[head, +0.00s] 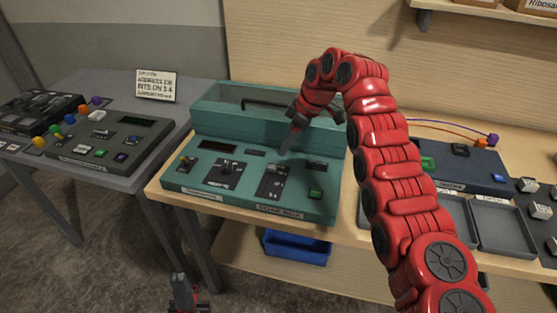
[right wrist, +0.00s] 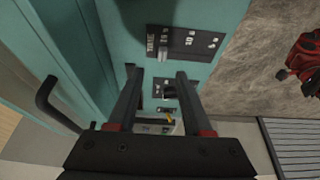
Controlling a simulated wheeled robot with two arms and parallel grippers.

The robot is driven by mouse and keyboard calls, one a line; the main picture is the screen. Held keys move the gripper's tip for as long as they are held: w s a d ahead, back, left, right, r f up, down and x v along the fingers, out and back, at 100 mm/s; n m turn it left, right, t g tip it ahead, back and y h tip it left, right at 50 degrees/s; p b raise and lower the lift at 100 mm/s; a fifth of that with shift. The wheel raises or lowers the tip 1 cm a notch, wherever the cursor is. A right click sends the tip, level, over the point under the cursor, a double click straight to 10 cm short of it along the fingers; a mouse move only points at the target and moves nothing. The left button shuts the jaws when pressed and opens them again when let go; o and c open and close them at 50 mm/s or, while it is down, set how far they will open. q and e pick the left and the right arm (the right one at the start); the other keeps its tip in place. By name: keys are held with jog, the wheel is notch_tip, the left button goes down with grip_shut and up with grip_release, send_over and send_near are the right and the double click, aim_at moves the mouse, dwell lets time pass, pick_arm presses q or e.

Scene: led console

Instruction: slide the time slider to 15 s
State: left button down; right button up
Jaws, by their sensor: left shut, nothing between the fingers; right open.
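The teal console (head: 250,195) stands on the wooden bench. Its time slider plate (head: 272,182) is a dark panel with a pale knob near its far end. The plate (right wrist: 187,42) also shows in the right wrist view, with a "TIME" label and the knob (right wrist: 163,51) at its lower left. The scale marks are too small to read surely. My right gripper (head: 288,146) is open and empty above the console's rear part. Its spread fingers (right wrist: 157,72) point toward the plate, apart from the knob. My left gripper (head: 182,290) is shut and empty, low before the bench.
A grey console (head: 112,142) stands left; grey trays (head: 500,225) lie right.

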jog(key=v, duration=0.8)
jog(key=shift+r, duration=0.3)
jog(key=shift+d, duration=0.1)
